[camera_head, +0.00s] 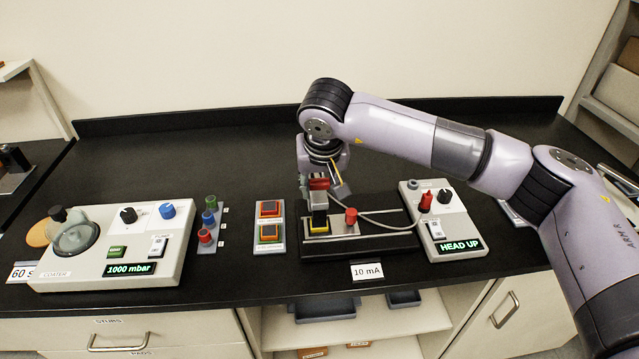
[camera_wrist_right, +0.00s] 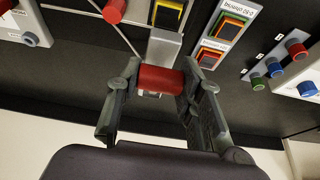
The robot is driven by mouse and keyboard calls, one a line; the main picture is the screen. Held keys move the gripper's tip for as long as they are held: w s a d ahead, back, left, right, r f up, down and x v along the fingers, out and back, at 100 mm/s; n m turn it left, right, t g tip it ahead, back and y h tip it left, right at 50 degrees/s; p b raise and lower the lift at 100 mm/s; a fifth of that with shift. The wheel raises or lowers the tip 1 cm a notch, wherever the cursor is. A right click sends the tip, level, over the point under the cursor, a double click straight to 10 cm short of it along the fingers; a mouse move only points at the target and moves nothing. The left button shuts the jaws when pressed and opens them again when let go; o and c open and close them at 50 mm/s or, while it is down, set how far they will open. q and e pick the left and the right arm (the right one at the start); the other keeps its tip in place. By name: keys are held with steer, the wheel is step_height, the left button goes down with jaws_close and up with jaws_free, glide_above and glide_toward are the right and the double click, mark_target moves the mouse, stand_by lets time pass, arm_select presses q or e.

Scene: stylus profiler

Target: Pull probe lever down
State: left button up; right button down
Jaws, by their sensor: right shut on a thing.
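The probe lever has a red cylindrical grip (camera_wrist_right: 160,79) on a grey arm (camera_wrist_right: 164,48), seen in the right wrist view. My right gripper (camera_head: 319,178) is shut on the red grip, with one finger at each end of it. In the head view the red grip (camera_head: 319,184) shows just under the gripper, above a yellow-and-black block (camera_head: 319,224) on the black profiler base (camera_head: 372,245). A red knob (camera_head: 351,216) stands to the right of the block. A control box (camera_head: 459,222) shows "HEAD UP". My left gripper is out of view.
Left of the profiler is a plate with two square blocks (camera_head: 269,209). Farther left are red, green and blue pegs (camera_head: 208,217) and a coater (camera_head: 110,245) reading "1000 mbar". The counter behind is clear.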

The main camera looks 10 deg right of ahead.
steer(key=shift+s+f+b, duration=0.3)
steer(key=shift+f+b, duration=0.15)
steer(key=shift+f, duration=0.25)
steer(key=c, duration=1.5)
jaws_free()
steer(key=shift+c, duration=0.2)
steer(key=o, duration=0.5)
steer(key=shift+r, duration=0.2)
steer(key=shift+c, duration=0.2)
steer(key=shift+w, duration=0.1)
steer(key=shift+r, duration=0.35)
steer(key=v, duration=1.1)
steer(key=shift+r, duration=0.2)
